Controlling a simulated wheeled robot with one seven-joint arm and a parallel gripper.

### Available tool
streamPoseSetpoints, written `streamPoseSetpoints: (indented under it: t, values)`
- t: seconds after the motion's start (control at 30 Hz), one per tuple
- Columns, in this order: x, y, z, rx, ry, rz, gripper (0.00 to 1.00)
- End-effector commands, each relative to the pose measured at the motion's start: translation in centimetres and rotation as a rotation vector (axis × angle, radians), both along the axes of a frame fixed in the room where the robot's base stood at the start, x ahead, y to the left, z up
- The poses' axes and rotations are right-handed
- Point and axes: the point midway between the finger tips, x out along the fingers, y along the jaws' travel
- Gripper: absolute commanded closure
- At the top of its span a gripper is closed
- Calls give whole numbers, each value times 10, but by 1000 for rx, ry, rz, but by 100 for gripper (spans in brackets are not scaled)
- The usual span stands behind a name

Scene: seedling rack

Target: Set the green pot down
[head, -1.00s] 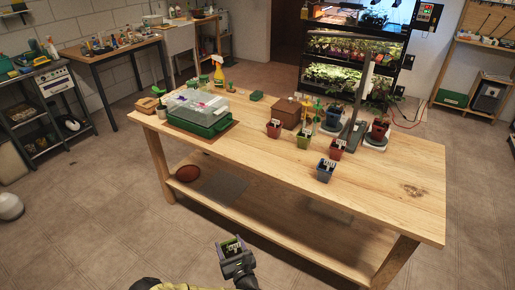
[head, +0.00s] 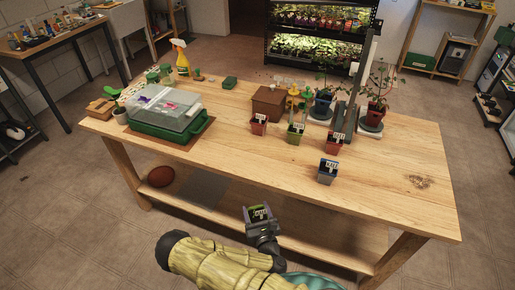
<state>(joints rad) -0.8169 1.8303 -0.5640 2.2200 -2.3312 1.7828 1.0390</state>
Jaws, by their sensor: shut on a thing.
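My gripper (head: 257,222) is shut on a small green pot (head: 251,213) with a dark inside and a white label. It holds the pot in front of the table's near edge, over the floor side, clear of the tabletop. The jaws hide much of the pot. The wooden table (head: 390,190) lies beyond it. A blue pot (head: 326,177) stands nearer the front edge.
A green-based propagator box (head: 170,125) with a clear lid sits at the table's left. A brown box (head: 268,103) and potted plants on pale stands, including one at right (head: 370,125), stand behind the pots. The table's front middle and right are mostly bare.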

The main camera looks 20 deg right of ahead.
Motion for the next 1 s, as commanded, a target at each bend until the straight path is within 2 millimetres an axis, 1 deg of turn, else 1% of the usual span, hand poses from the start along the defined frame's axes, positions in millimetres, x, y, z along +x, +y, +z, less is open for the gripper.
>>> streamPoseSetpoints:
  t: [0.47,0.87,0.97,1.0]
  values:
    - [0,-3,0,0,-1,-6,66]
    - [-1,-7,-4,2,12,-19,66]
    - [1,-7,0,6,-1,-20,66]
    - [2,-6,6,6,-7,-23,66]
